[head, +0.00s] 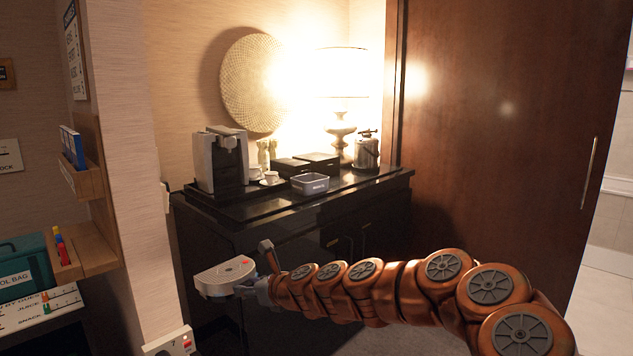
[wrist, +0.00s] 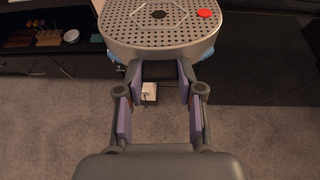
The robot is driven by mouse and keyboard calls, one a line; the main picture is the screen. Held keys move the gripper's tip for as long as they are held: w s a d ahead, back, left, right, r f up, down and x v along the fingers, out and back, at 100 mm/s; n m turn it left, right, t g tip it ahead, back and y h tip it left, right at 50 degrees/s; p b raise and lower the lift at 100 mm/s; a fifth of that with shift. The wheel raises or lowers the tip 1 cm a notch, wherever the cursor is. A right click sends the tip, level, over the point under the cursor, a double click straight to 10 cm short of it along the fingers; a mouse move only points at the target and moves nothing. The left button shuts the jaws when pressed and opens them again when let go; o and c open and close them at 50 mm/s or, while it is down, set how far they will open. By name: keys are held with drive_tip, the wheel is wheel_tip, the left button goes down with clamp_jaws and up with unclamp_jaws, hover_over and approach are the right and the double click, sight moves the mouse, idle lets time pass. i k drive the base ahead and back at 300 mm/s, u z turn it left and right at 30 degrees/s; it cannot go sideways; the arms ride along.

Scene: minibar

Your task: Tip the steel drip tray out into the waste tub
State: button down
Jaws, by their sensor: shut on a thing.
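The steel drip tray (head: 226,276) is a rounded grey tray with a perforated top and a red spot. My gripper (head: 254,288) is shut on its near end and holds it out roughly level, in the air in front of the cabinet. In the wrist view the drip tray (wrist: 160,32) fills the top, with the fingers (wrist: 158,78) at its near edge. Whether anything lies inside it under the perforated top is hidden. The waste tub (head: 310,184) appears to be the small grey open box with a pale label on the black counter, right of and above the tray.
The coffee machine (head: 221,160) stands at the counter's left, with cups (head: 270,177) beside it. Dark boxes (head: 306,164), a lit lamp (head: 341,110) and a metal canister (head: 367,151) stand behind the tub. A wall edge and wooden shelf (head: 88,250) are at left.

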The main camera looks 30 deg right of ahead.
sight(311, 184)
drive_tip(key=z, duration=2.6)
drive_tip(key=i, duration=2.45)
drive_tip(key=u, duration=3.2)
